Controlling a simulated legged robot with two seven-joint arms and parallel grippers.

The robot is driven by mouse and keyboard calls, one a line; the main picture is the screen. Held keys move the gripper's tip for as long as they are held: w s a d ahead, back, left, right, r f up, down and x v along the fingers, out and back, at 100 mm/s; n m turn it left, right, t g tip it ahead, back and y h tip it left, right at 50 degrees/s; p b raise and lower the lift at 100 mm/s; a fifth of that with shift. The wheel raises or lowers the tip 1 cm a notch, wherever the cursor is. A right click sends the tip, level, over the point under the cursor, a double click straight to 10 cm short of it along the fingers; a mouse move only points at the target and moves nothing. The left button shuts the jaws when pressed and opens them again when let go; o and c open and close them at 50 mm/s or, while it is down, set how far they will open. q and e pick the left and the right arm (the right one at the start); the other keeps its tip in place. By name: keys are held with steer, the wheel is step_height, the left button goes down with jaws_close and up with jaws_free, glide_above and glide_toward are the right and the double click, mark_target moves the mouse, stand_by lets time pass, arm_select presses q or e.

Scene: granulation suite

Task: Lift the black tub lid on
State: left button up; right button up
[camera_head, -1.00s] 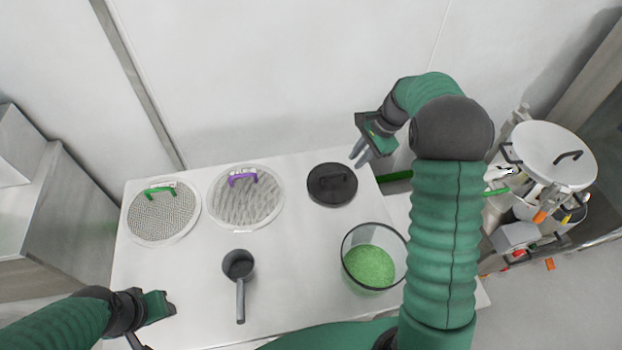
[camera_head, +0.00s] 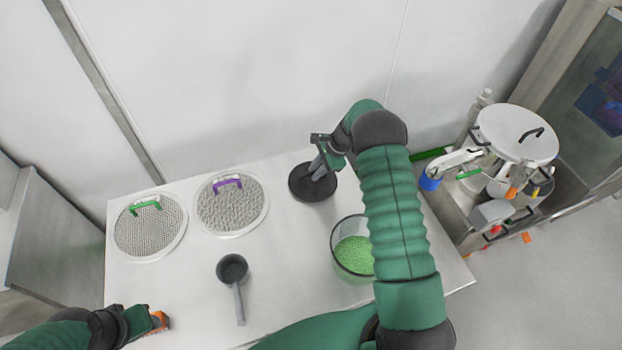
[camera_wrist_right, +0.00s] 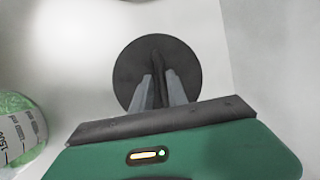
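The black round lid (camera_head: 313,187) lies flat on the white table, behind the clear tub (camera_head: 347,258) of green granules. My right gripper (camera_head: 318,166) is over the lid from behind. In the right wrist view the lid (camera_wrist_right: 128,75) is straight ahead, and the fingers of my right gripper (camera_wrist_right: 160,85) are apart on either side of its raised handle (camera_wrist_right: 156,62). Whether they touch the handle is hard to tell. The tub's side (camera_wrist_right: 18,132) shows at the left edge there. My left gripper (camera_head: 155,322) is low at the table's front left; its fingers are not clear.
Two round mesh sieves, one with a green handle (camera_head: 146,206) and one with a purple handle (camera_head: 227,183), lie left of the lid. A grey scoop (camera_head: 233,270) lies in front of them. A steel vessel with a lid (camera_head: 517,133) stands beyond the table at right.

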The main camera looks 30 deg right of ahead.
steer(key=f, duration=0.1)
steer(key=d+f, duration=0.1)
steer(key=shift+w+d+f, duration=0.1)
steer(key=shift+w+f, duration=0.2)
steer(key=shift+d+f, duration=0.1)
steer(key=shift+d, duration=0.1)
steer(key=shift+c, duration=0.2)
steer(key=shift+d, duration=0.1)
steer(key=shift+c, duration=1.1)
steer(key=shift+s, duration=0.1)
jaws_close()
steer(key=shift+a, duration=0.35)
steer(key=shift+a+r, duration=0.2)
steer(key=shift+a, duration=0.15)
arm_select(q)
steer(key=shift+w+d+r, duration=0.1)
steer(key=shift+w+d, duration=0.1)
steer(key=shift+d, duration=0.35)
arm_select(e)
steer(key=shift+d+r, duration=0.1)
